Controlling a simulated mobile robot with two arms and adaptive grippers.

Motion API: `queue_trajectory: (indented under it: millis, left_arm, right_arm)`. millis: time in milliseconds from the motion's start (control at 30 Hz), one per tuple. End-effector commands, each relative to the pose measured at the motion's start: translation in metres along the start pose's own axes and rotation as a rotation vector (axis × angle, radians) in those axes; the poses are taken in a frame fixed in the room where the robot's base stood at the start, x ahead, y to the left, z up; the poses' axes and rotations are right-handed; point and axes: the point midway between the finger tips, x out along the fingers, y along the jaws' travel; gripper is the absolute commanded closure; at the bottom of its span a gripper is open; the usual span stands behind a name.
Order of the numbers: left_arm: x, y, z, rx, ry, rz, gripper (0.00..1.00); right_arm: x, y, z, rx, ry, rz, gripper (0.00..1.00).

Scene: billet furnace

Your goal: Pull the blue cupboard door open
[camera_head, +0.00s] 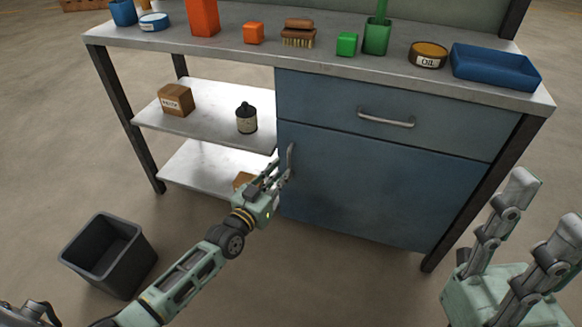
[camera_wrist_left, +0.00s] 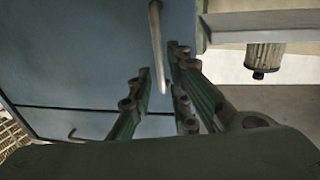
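The blue cupboard door (camera_head: 360,185) is closed under the drawer of the workbench. Its upright metal handle (camera_head: 291,158) is near the door's left edge; it also shows as a pale bar in the left wrist view (camera_wrist_left: 157,45). My left gripper (camera_head: 282,172) is at this handle. In the left wrist view its fingers (camera_wrist_left: 160,68) stand apart, with the bar's end showing in the gap between them; I see no finger pressed on it. My right gripper (camera_head: 548,205) is open and empty at the lower right, away from the door.
The drawer (camera_head: 390,115) above the door is closed. Open shelves to the left hold a cardboard box (camera_head: 175,99) and a dark-topped bottle (camera_head: 246,118). A black bin (camera_head: 108,255) stands on the floor at left. Floor before the door looks clear.

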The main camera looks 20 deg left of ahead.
Motion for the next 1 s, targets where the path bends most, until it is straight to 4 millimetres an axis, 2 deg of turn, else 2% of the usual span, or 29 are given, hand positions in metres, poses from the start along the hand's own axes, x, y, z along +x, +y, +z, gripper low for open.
queue_trajectory:
  millis: [33,200,400,700,900,1000]
  left_arm:
    - [0.010,0.000,0.002,-0.001,0.004,0.000,0.83]
    - [0.037,0.000,0.003,0.000,0.002,-0.001,0.83]
    - [0.054,0.000,0.001,-0.001,0.000,0.000,0.83]
    - [0.055,0.000,0.001,0.000,-0.002,0.000,0.84]
    - [0.055,0.000,0.001,0.000,-0.002,0.000,1.00]
    - [0.055,0.000,0.001,0.000,-0.002,0.000,1.00]
  right_arm:
    - [-0.004,0.000,0.002,-0.001,0.008,-0.003,0.60]
    - [0.002,0.000,0.004,-0.006,0.042,-0.018,0.60]
    - [0.007,-0.001,0.005,-0.009,0.063,-0.027,0.60]
    - [0.009,-0.001,0.005,-0.010,0.063,-0.029,0.60]
    - [0.009,-0.001,0.005,-0.009,0.063,-0.029,0.60]
    - [0.009,-0.001,0.005,-0.009,0.063,-0.029,0.60]
